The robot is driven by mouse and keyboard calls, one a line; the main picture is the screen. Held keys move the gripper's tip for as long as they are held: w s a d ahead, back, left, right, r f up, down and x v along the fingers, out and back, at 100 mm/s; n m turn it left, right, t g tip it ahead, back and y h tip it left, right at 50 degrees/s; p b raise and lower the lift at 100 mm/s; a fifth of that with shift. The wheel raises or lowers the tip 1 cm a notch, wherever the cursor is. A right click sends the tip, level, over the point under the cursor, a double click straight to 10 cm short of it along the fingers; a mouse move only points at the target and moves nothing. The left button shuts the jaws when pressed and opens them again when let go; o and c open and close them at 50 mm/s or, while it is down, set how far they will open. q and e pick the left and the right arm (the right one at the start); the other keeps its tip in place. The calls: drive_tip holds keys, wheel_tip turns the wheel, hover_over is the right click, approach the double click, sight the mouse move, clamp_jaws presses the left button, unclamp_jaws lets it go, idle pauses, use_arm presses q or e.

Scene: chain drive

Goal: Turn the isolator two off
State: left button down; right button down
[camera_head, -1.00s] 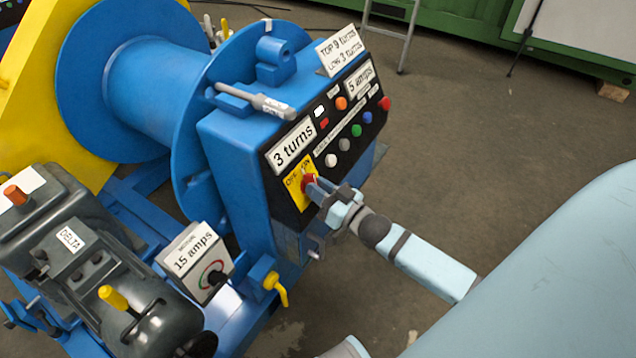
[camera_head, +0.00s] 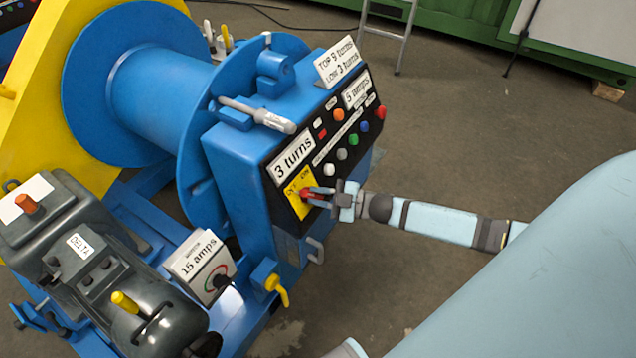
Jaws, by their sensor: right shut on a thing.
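The isolator is a red rotary switch (camera_head: 307,194) on a yellow plate (camera_head: 296,199) marked OFF and ON, low on the black front panel of the blue control box. My right gripper (camera_head: 317,192) reaches in from the right and is shut on the red switch. Its fingers hide part of the switch, so I cannot tell exactly which mark it points to. My left gripper is not in view.
The blue control box (camera_head: 235,165) carries several coloured buttons and a grey lever (camera_head: 258,115) on top. A yellow-handled valve (camera_head: 279,287) and a dial box (camera_head: 205,265) sit lower left. A dark motor (camera_head: 90,265) stands at left. Open floor lies right.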

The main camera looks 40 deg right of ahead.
drive_tip(key=shift+w+r+n+g, duration=0.1)
drive_tip(key=shift+n+g, duration=0.2)
drive_tip(key=shift+n, duration=0.5)
drive_tip(key=shift+g+y, duration=0.3)
drive_tip(key=c, duration=1)
unclamp_jaws()
drive_tip(key=shift+c, duration=0.2)
use_arm(q)
drive_tip(key=shift+p, duration=0.3)
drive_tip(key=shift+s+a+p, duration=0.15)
drive_tip(key=shift+p, duration=0.4)
use_arm(e)
drive_tip(key=v, duration=1.4)
